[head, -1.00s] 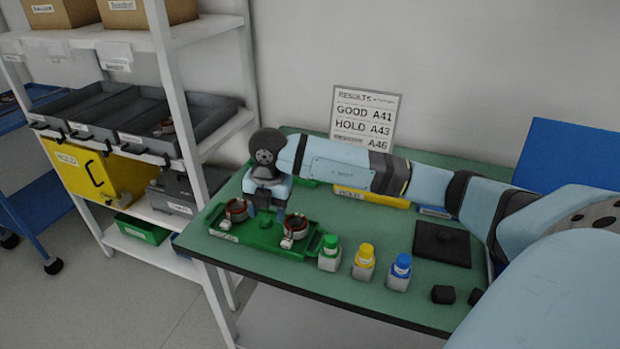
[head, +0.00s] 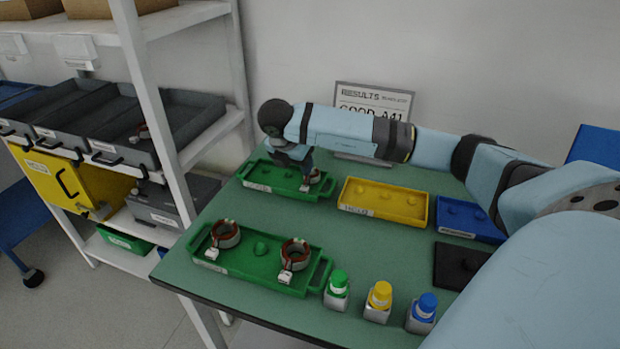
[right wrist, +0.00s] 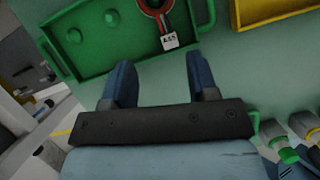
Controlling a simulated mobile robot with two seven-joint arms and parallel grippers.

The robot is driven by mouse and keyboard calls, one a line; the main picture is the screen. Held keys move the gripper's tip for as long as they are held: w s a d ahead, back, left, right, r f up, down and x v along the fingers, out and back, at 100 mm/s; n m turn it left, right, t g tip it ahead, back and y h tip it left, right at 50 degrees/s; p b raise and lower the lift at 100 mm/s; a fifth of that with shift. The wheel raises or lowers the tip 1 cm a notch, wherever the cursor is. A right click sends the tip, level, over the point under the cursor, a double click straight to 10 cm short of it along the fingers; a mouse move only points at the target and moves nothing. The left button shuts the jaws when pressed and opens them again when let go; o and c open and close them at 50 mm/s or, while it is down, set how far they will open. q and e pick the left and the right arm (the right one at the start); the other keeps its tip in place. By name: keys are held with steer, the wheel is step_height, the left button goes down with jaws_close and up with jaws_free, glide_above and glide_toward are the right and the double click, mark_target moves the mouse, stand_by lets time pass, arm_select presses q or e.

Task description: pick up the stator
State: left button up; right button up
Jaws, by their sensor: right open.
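A copper-and-grey stator (head: 314,176) with a white tag sits at the right end of the far green tray (head: 262,184), partly hidden by my right gripper (head: 300,168). In the right wrist view this stator (right wrist: 166,20) is cut off by the top edge, its tag pointing towards my fingers. My right gripper (right wrist: 162,80) is open and empty there, its two blue fingers apart from the stator. Two more stators, a left one (head: 225,234) and a right one (head: 295,254), sit in the near green tray (head: 250,275). My left gripper is not in view.
A yellow tray (head: 385,203) and a blue tray (head: 462,222) lie right of the far green tray. Green, yellow and blue-capped bottles (head: 378,302) stand at the front. A results sign (head: 375,100) stands behind. A shelf rack (head: 165,100) is close on the left.

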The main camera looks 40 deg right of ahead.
mark_target(306, 178)
steer(key=x, duration=0.3)
steer(key=shift+d+f, duration=0.1)
steer(key=x, duration=0.5)
steer(key=shift+w+d, duration=0.15)
steer(key=shift+d, duration=0.2)
steer(key=c, duration=0.6)
